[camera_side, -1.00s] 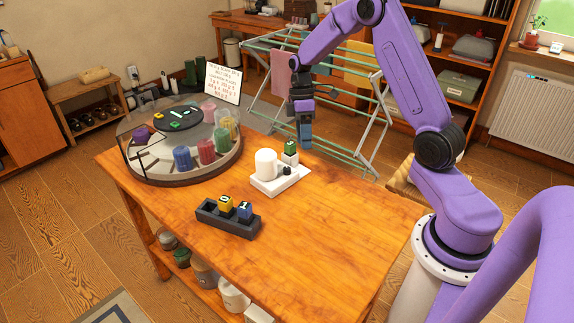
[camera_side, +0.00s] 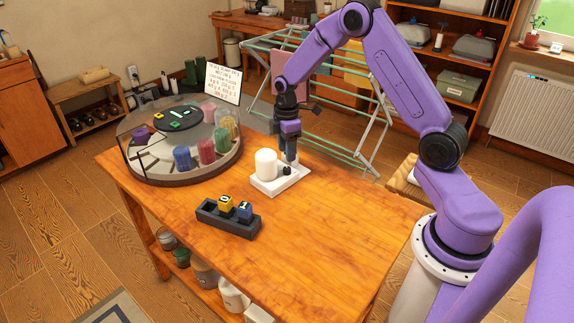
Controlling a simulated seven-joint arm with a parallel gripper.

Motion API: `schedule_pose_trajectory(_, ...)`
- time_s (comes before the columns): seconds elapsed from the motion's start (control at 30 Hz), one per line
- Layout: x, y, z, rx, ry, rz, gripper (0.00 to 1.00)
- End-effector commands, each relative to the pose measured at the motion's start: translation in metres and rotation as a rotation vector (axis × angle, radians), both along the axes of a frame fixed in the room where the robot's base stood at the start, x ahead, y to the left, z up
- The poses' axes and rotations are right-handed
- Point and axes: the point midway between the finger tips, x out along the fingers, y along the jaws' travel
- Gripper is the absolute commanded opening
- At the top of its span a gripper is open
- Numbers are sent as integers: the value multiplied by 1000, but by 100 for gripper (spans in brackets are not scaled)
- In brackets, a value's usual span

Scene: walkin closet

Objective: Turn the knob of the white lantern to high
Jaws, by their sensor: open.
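The white lantern (camera_side: 266,164) is a white cylinder on a flat white base near the back of the wooden table. A small black knob (camera_side: 287,170) sits on the right part of its base. My gripper (camera_side: 290,156) is open and points down, just behind the knob at the base's back right corner. The green-topped block that stood there is now hidden behind or between my fingers. I cannot tell whether the fingers touch it. The knob's setting is too small to read.
A dark tray (camera_side: 216,222) holds a yellow block (camera_side: 225,203) and a blue block (camera_side: 245,210) in front of the lantern. A round glass-walled display (camera_side: 178,178) with coloured cylinders stands to the left. A drying rack (camera_side: 345,118) is behind. The table's right side is clear.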

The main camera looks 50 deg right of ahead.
Motion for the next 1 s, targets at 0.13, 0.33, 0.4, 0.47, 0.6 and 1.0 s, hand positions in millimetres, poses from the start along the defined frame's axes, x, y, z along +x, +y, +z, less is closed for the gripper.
schedule_pose_trajectory(0.13, -1, 0, -28, 1, 3, -1, 52)
schedule_pose_trajectory(0.33, -1, 0, -53, 0, 2, -1, 52)
schedule_pose_trajectory(0.4, -1, 0, -58, 0, 1, -1, 52)
schedule_pose_trajectory(0.47, -1, 0, -61, 0, 1, -1, 52)
schedule_pose_trajectory(0.6, -1, 1, -63, 0, 0, -1, 52)
schedule_pose_trajectory(1.0, -1, 1, -63, 0, 0, -1, 0)
